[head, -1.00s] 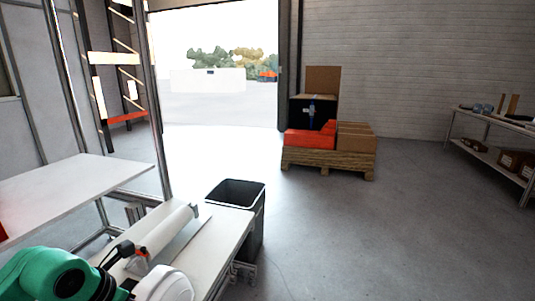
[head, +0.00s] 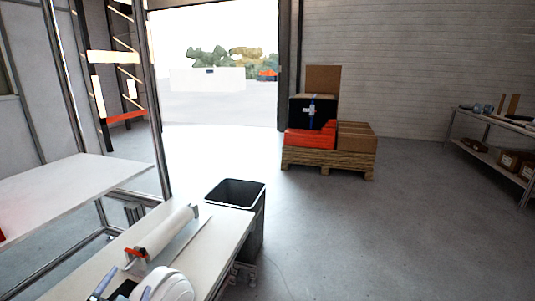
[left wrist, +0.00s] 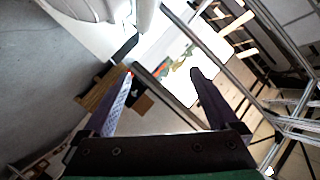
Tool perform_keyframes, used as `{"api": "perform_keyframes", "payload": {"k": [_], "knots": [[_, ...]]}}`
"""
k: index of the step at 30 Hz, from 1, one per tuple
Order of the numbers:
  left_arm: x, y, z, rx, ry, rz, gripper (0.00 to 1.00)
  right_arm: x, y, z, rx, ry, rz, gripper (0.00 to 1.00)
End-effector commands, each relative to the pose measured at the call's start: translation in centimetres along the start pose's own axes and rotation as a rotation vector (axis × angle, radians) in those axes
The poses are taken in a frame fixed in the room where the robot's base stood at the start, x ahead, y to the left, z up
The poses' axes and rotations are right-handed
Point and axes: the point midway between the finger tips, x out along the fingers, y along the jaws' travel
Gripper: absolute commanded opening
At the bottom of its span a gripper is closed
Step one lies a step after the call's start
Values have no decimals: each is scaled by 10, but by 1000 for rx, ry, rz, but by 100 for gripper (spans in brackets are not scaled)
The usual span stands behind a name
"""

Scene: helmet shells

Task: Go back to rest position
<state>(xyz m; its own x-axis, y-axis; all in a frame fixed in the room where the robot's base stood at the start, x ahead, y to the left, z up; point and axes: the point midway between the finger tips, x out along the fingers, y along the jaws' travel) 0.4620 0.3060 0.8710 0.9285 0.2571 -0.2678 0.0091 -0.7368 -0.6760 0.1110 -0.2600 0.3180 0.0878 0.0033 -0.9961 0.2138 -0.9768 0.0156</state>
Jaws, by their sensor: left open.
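My left gripper (left wrist: 161,74) is open in the left wrist view, with its two dark fingers spread and nothing between them. In the head view only a small part of what looks like this gripper (head: 104,284) shows at the bottom left edge, over the white bench. My right gripper is not in view. A white rounded shape (head: 166,287) shows at the bottom edge of the head view, cut off; I cannot tell whether it is a helmet shell or part of me.
A white bench (head: 222,238) carries a roll (head: 165,236) on a holder. A black bin (head: 236,193) stands beyond it. Another white table (head: 75,190) is at the left. A loaded pallet (head: 328,162) and a shelf table (head: 495,140) stand farther off. The floor at right is clear.

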Motion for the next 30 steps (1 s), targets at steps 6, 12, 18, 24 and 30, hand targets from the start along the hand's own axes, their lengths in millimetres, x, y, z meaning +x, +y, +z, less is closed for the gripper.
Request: {"api": "perform_keyframes", "payload": {"k": [6, 12, 18, 24, 30], "knots": [[-41, 94, 92, -255, -444, 320, 94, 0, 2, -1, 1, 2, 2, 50], [-101, 161, 126, -360, -716, 582, 94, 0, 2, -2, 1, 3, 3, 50], [-100, 208, 159, -363, -811, 665, 94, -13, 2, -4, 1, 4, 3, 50], [-84, 260, 213, -347, -846, 681, 94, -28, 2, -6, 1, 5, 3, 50], [-102, 318, 299, -320, -898, 704, 94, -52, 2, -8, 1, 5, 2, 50]]}}
